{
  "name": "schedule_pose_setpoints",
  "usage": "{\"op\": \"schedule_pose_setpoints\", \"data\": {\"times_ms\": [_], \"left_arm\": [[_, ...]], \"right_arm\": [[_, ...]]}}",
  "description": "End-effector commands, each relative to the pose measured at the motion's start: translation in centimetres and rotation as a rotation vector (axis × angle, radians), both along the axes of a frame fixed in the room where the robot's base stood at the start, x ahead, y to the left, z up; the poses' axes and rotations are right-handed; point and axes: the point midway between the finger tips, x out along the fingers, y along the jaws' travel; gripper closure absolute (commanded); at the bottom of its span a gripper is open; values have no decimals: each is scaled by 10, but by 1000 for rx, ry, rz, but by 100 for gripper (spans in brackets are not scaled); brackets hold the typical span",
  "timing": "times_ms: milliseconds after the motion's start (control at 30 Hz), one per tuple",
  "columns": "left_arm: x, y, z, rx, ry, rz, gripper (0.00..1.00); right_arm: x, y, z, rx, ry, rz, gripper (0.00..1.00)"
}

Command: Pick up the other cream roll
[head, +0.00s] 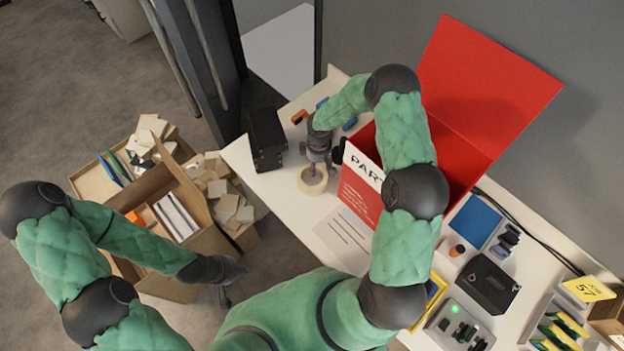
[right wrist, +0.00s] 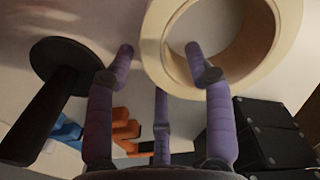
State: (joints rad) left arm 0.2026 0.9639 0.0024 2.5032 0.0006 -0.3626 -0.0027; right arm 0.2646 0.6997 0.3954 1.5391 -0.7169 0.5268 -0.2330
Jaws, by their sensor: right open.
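One cream roll (head: 313,183) lies flat on the white table, left of the red carton; I see no second roll. It also shows large at the top of the right wrist view (right wrist: 287,35). My right gripper (head: 316,170) is open above the roll, partly covering it. In the right wrist view (right wrist: 160,55), one purple fingertip appears over the roll's hole and another outside its left wall; contact cannot be told. My left gripper (head: 226,298) hangs low near the brown cartons, away from the roll; its fingers are too small to judge.
A black round-ended tool (right wrist: 62,75) lies close by the roll. Orange pieces (right wrist: 125,128), a blue piece (right wrist: 65,130) and a black box (head: 266,138) are near. The red open carton (head: 362,185) stands right; a paper sheet (head: 345,238) lies in front.

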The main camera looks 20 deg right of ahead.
Motion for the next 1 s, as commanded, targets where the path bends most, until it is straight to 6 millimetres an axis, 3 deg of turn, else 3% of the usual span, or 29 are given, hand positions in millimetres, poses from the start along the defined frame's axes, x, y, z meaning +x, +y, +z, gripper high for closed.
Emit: {"op": "schedule_pose_setpoints", "data": {"times_ms": [167,367,400,767,1000], "left_arm": [[0,0,0,0,0,0,100],[0,0,0,0,0,0,100],[0,0,0,0,0,0,100],[0,0,1,0,0,0,100],[0,0,3,0,0,0,100]], "right_arm": [[1,0,0,0,-1,-1,46],[0,0,0,0,-1,-1,97],[0,0,0,0,-1,-1,100],[1,0,2,0,-1,-1,100],[1,-1,18,-1,-3,-2,100]]}}
